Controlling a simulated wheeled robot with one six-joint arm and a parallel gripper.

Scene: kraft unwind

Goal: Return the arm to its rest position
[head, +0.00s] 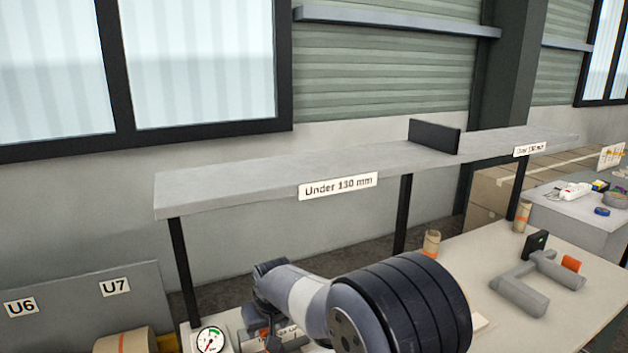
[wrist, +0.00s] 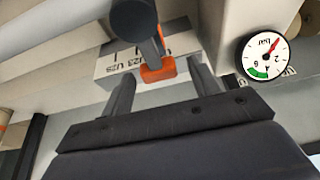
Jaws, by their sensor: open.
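My arm (head: 345,305) reaches low across the head view, its large dark joint closest to the camera. In the wrist view my gripper (wrist: 162,72) is open, its two grey fingers spread apart. A dark rod with an orange end (wrist: 157,71) shows between and beyond the fingers, in front of a pale block with printed labels. I cannot tell how far it is from the fingers. I see nothing clasped. The fingertips cannot be made out in the head view.
A long grey shelf (head: 240,184) labelled "Under 130 mm" stands above the bench (head: 470,250), with a black divider (head: 434,137). A round gauge (head: 210,341) is at lower left, near a brown roll (head: 125,342). A grey bracket (head: 520,293) lies at right.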

